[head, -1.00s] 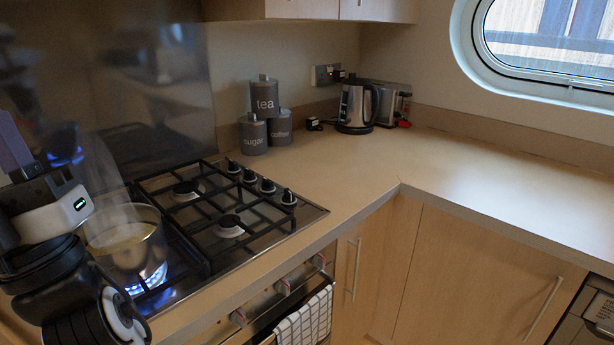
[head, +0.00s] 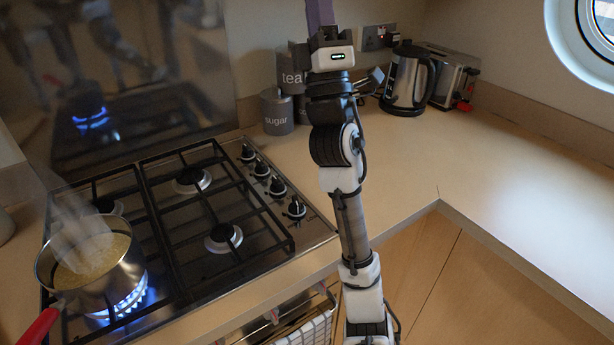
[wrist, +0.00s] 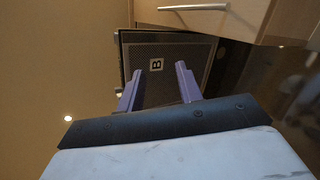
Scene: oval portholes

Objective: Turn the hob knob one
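The gas hob (head: 190,215) is on the left in the head view. Several black knobs stand in a row along its right edge, among them a near one (head: 294,208) and a far one (head: 246,153). The front left burner burns blue under a steaming steel pan (head: 92,268) with a red handle. My arm rises right of the knobs. My gripper's purple fingers show at the top edge of the head view, well above the knobs. In the wrist view my gripper (wrist: 158,82) has its two purple fingers apart with nothing between them. No knob shows in the wrist view.
Grey canisters (head: 277,112), a kettle (head: 408,78) and a toaster (head: 453,75) stand at the back behind my arm. The worktop (head: 500,170) on the right is clear. A towel (head: 305,330) hangs below the hob's front edge.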

